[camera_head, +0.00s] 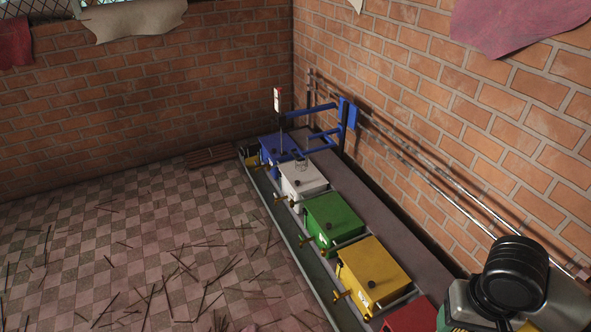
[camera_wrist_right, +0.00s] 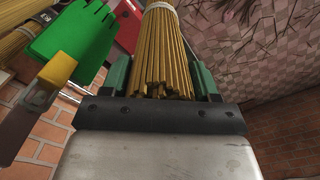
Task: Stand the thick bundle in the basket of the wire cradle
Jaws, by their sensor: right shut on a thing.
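A thick bundle (camera_wrist_right: 165,45) of tan sticks with a pale band around it fills the top middle of the right wrist view. My right gripper (camera_wrist_right: 161,76) is shut on it, with a dark green finger on each side. The cut stick ends point toward the camera, and the far end is out of frame. My left gripper is not in view.
Blue (camera_head: 275,146), green (camera_head: 335,219) and yellow (camera_head: 376,275) boxes stand in a row along the brick wall, with blue bars above the far end. Loose sticks litter the tiled floor. A green plate (camera_wrist_right: 75,42) is left of the bundle in the wrist view.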

